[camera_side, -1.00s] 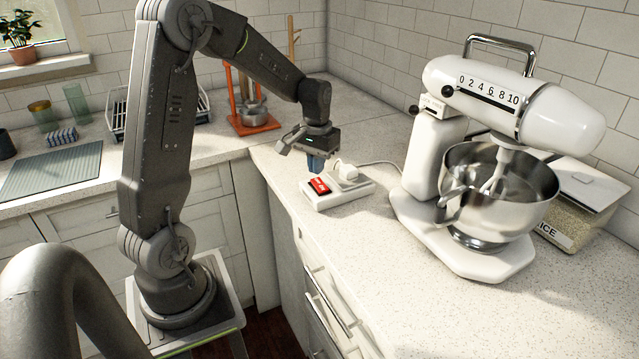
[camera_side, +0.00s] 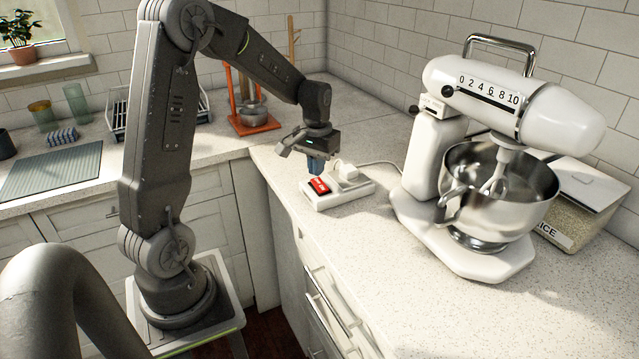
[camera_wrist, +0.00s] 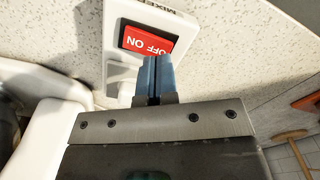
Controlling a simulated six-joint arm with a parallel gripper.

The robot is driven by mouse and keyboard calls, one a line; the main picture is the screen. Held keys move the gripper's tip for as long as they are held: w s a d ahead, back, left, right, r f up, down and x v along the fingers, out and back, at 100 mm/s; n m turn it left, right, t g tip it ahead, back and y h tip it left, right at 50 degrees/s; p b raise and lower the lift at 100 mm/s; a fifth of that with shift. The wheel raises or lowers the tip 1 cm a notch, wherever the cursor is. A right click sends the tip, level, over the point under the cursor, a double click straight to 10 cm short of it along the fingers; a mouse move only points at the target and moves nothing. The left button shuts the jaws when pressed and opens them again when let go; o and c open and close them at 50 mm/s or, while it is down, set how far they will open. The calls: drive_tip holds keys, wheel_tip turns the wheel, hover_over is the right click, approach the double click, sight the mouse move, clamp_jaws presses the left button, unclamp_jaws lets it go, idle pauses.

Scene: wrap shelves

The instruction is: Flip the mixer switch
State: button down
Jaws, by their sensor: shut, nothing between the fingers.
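The red switch (camera_side: 318,186) sits on a white power strip (camera_side: 352,193) on the counter, with a white plug in the strip beside it. In the wrist view the red switch (camera_wrist: 148,38) reads OFF and ON, and the plate above it carries a partly cut-off label beginning MIXE. My gripper (camera_side: 316,170) is shut and empty, its blue fingertips pointing down just above and behind the switch. In the wrist view my gripper (camera_wrist: 157,62) has its tips at the switch's near edge; I cannot tell whether they touch it. The white mixer (camera_side: 430,160) stands to the right with its steel bowl.
A cable (camera_side: 380,163) runs from the plug toward the mixer. A rice container (camera_side: 575,215) stands behind the mixer at the right. An orange stand (camera_side: 254,126) is at the back. The counter in front of the strip is clear.

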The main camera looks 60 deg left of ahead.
sight(317, 180)
drive_tip(key=shift+f, duration=1.1)
idle(0.5)
drive_tip(key=shift+r, duration=3.5)
drive_tip(key=shift+d+r, duration=0.2)
drive_tip(key=shift+d, duration=0.05)
drive_tip(key=s+d+r+m+t, duration=0.2)
drive_tip(key=s+d+r+m, duration=0.1)
drive_tip(key=s+d, duration=0.4)
drive_tip(key=s+d+r+m+t, duration=0.3)
drive_tip(key=s+d, duration=0.5)
drive_tip(key=d, duration=0.5)
drive_tip(key=shift+s+d+r+t, duration=0.2)
drive_tip(key=shift+s+r+t, duration=0.1)
drive_tip(key=shift+r, duration=0.45)
